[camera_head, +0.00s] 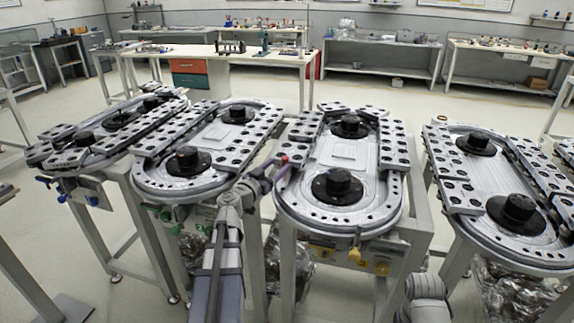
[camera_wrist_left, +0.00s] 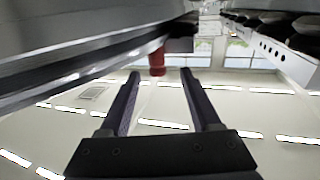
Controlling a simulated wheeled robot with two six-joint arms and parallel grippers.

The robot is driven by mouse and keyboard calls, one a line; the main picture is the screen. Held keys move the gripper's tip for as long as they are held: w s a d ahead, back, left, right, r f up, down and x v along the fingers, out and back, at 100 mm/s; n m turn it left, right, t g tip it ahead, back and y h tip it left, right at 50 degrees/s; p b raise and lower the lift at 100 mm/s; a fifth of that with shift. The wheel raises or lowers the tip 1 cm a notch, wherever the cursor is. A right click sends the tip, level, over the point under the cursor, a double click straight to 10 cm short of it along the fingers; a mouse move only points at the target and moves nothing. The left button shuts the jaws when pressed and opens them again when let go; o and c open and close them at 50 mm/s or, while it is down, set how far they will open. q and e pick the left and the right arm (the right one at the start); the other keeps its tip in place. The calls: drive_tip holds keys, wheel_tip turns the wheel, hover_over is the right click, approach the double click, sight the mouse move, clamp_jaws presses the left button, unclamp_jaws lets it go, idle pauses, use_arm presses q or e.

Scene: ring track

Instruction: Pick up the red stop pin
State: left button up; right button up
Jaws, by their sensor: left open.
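The red stop pin (camera_wrist_left: 157,61) shows in the left wrist view, hanging below a dark part under a track's edge. In the head view a small red spot (camera_head: 284,159) at the left gripper's tip appears to be the same pin. My left gripper (camera_head: 276,171) is at the near left edge of the third track from the left. In the left wrist view its two dark fingers (camera_wrist_left: 160,76) are apart, with the pin in line with the gap near their tips. I see no contact. My right gripper is out of view; only part of that arm shows.
Several oval ring tracks stand in a row on grey frames, including the third one (camera_head: 341,207) and the right one (camera_head: 509,237). Yellow knobs (camera_head: 355,255) hang below the third track's front. Workbenches line the back wall, with open floor in between.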

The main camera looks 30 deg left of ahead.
sight(283, 160)
use_arm(q)
drive_tip(key=shift+w+d+r, duration=0.1)
drive_tip(key=shift+w, duration=1.2)
drive_tip(key=shift+w+d+r, duration=0.1)
drive_tip(key=shift+w, duration=1.2)
clamp_jaws()
